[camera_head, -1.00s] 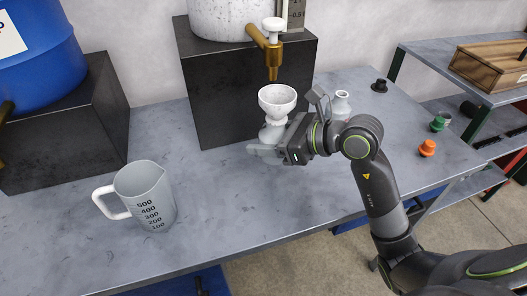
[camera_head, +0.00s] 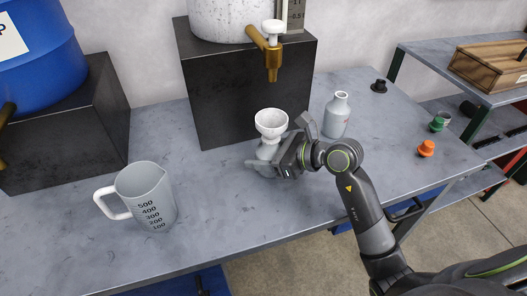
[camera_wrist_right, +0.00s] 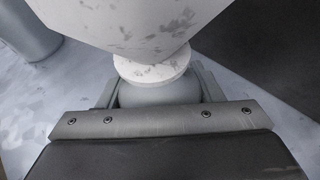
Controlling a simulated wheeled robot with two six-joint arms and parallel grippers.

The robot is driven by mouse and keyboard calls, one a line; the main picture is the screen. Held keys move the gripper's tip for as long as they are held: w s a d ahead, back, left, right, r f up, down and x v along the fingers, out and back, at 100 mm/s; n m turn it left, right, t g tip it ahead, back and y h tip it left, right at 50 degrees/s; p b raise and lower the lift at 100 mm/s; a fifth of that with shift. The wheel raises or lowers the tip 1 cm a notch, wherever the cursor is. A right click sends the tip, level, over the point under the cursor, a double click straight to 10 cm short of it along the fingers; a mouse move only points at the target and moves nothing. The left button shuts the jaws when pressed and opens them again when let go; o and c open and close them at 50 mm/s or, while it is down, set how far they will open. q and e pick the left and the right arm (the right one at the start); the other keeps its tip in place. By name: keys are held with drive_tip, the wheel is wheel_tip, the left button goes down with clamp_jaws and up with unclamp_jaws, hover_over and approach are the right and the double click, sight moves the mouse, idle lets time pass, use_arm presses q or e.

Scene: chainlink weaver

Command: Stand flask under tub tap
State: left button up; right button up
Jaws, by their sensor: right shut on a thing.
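A grey flask (camera_head: 267,152) with a white speckled funnel (camera_head: 271,121) on its mouth is upright in my right gripper (camera_head: 262,168), which is shut on the flask's body. In the right wrist view the funnel (camera_wrist_right: 140,30) rises over the flask's rounded top (camera_wrist_right: 158,92) between the fingers. The white tub (camera_head: 222,18) stands on a black block, and its brass tap (camera_head: 273,62) points down. The funnel appears below the tap outlet in the head view, with a gap between. I cannot tell whether the flask touches the bench. My left gripper is not in view.
A second grey flask (camera_head: 338,118) stands right of the gripper. The black block (camera_head: 225,90) rises behind it. A measuring jug (camera_head: 148,195) stands at left, near a blue barrel (camera_head: 40,50). Stoppers (camera_head: 427,149) lie at right. The bench between jug and gripper is clear.

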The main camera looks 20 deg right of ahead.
drive_tip(key=shift+f, duration=0.15)
drive_tip(key=o, duration=1)
drive_tip(key=shift+r, duration=0.3)
drive_tip(key=shift+s+d, duration=0.15)
drive_tip(key=shift+d, duration=0.1)
drive_tip(key=v, duration=1.1)
drive_tip(key=shift+s+d, duration=0.1)
drive_tip(key=shift+s, duration=0.1)
